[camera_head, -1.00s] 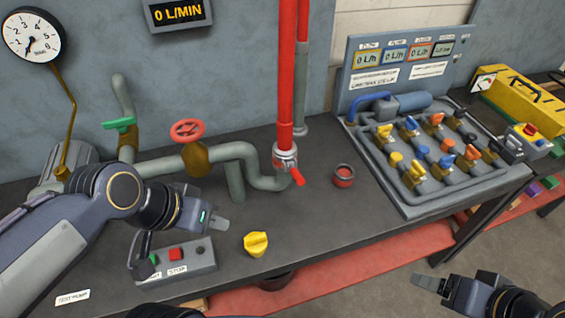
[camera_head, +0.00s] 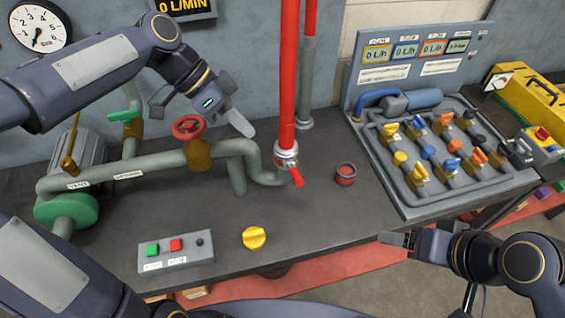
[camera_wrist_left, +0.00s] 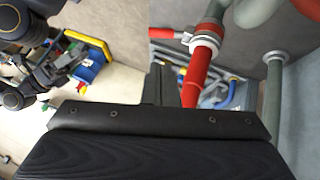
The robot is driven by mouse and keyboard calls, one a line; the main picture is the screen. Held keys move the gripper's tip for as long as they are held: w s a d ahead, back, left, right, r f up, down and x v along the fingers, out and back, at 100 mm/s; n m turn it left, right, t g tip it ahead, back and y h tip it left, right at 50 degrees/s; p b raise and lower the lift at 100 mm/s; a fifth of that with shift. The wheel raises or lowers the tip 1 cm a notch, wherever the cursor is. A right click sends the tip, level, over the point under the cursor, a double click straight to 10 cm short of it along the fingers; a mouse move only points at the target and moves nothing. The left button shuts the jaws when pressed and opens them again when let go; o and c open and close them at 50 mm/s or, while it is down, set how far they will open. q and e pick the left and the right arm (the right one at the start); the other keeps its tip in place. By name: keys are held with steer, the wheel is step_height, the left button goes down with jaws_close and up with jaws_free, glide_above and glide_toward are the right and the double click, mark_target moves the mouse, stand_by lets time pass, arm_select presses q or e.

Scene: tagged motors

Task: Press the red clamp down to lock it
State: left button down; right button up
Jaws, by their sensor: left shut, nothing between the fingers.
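The red clamp (camera_head: 297,177) is a small lever on the metal coupling (camera_head: 286,158) at the foot of the upright red pipe (camera_head: 288,75). It slants down and to the right. In the left wrist view the clamp (camera_wrist_left: 161,33) sticks out to the left of the coupling (camera_wrist_left: 204,42). My left gripper (camera_head: 241,123) is shut and empty, left of the red pipe and above the clamp, apart from both. My right gripper (camera_head: 390,238) is low near the bench's front edge, away from the clamp; its finger gap is unclear.
A red handwheel (camera_head: 188,127) and grey pipes stand just left and below my left gripper. A red cup-like fitting (camera_head: 346,173) and a yellow knob (camera_head: 254,238) are on the bench. A valve panel (camera_head: 440,160) stands right; a button box (camera_head: 176,251) sits front left.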

mark_target(293, 176)
arm_select(q)
steer(key=p+x, duration=0.2)
steer(key=x, duration=1.2)
steer(key=shift+f, duration=0.1)
steer(key=shift+s+f+t+b, duration=0.2)
steer(key=shift+f+t+b, duration=0.25)
steer(key=shift+b, duration=0.7)
steer(key=f+m+t+y+b, duration=0.1)
steer(key=t+b, duration=0.2)
steer(key=b, duration=0.5)
steer(key=s+f+m+t+y+b, duration=0.1)
steer(key=t+b, duration=0.3)
steer(key=b, duration=0.5)
steer(key=f+m+t+y+b, duration=0.1)
steer(key=f+m+t+b, duration=0.1)
steer(key=b, duration=0.7)
steer(key=shift+s+d+f+t, duration=0.1)
steer(key=shift+s+d+t, duration=0.15)
steer(key=shift+t, duration=0.4)
